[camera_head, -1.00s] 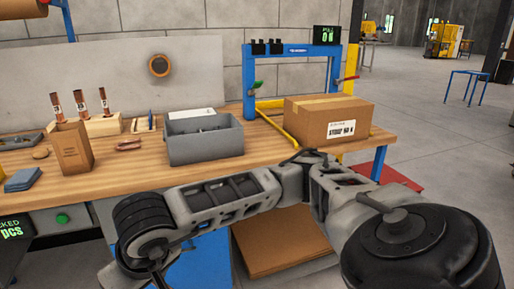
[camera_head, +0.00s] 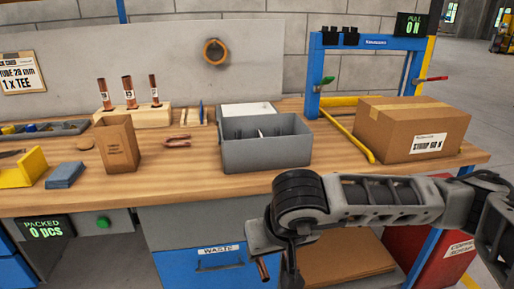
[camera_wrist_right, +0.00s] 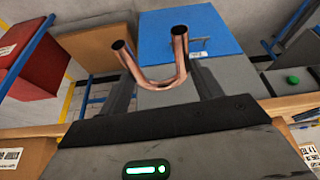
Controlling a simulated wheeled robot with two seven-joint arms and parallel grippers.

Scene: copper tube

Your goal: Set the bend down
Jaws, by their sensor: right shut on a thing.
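A copper U-shaped bend (camera_wrist_right: 155,82) is held in my right gripper (camera_wrist_right: 165,88), between its two dark fingers, with both open tube ends showing in the right wrist view. In the head view, a small piece of the bend (camera_head: 263,269) shows beside my right gripper (camera_head: 278,268), low in front of the bench edge and the blue waste drawer (camera_head: 215,262). The rest of the bend is hidden there. My left gripper is not in view.
The wooden bench (camera_head: 215,190) has bare room along its front. On it are a grey bin (camera_head: 268,153), a brown paper bag (camera_head: 118,145), a wooden block with copper tubes (camera_head: 135,118), a cardboard box (camera_head: 410,127) and a blue frame (camera_head: 314,75).

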